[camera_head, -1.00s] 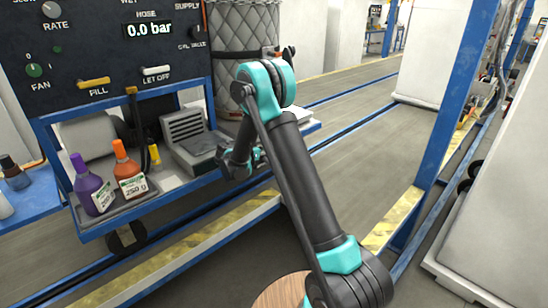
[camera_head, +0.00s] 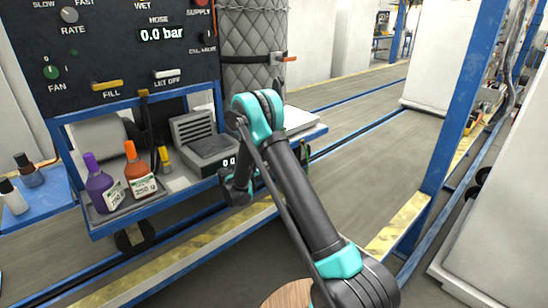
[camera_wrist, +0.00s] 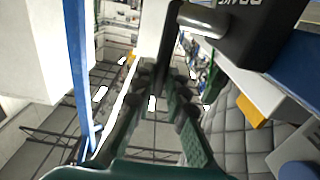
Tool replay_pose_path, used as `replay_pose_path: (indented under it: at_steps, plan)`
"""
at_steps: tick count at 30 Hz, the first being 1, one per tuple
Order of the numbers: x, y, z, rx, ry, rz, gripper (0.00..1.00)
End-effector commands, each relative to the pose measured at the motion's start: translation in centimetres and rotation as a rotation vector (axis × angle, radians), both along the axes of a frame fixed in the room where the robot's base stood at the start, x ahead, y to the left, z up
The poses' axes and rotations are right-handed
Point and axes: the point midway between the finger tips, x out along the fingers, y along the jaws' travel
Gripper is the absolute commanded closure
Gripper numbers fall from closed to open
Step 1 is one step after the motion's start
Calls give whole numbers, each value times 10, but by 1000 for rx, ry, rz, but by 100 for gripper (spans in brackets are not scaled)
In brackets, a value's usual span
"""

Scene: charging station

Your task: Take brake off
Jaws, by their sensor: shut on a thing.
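In the wrist view, my gripper (camera_wrist: 166,78) has its dark green fingers drawn together at the lower end of a dark bar (camera_wrist: 172,42). The bar hangs from a thick grey bent handle piece (camera_wrist: 205,18) next to a black box (camera_wrist: 262,35). I cannot make out the gripped bar there.
The cart (camera_head: 180,222) carries a control panel (camera_head: 110,60), purple (camera_head: 103,190) and orange-capped bottles (camera_head: 138,175) and a grey scale (camera_head: 205,145). A quilted column (camera_head: 252,30) with an orange-ended strap lever (camera_head: 280,59) stands behind. A blue post (camera_head: 462,100) stands at right. Open floor lies between.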

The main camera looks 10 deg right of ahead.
Motion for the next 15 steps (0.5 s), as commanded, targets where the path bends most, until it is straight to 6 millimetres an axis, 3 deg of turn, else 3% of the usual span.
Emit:
replay_pose_path:
  at_steps: [4, 5, 9, 15]
  plan:
    - [0, 1, -1, 1, 1, 1, 100]
    - [0, 1, -1, 1, 1, 1, 83]
    - [0, 0, 0, 1, 1, 0, 66]
    - [0, 0, 0, 1, 1, 0, 66]
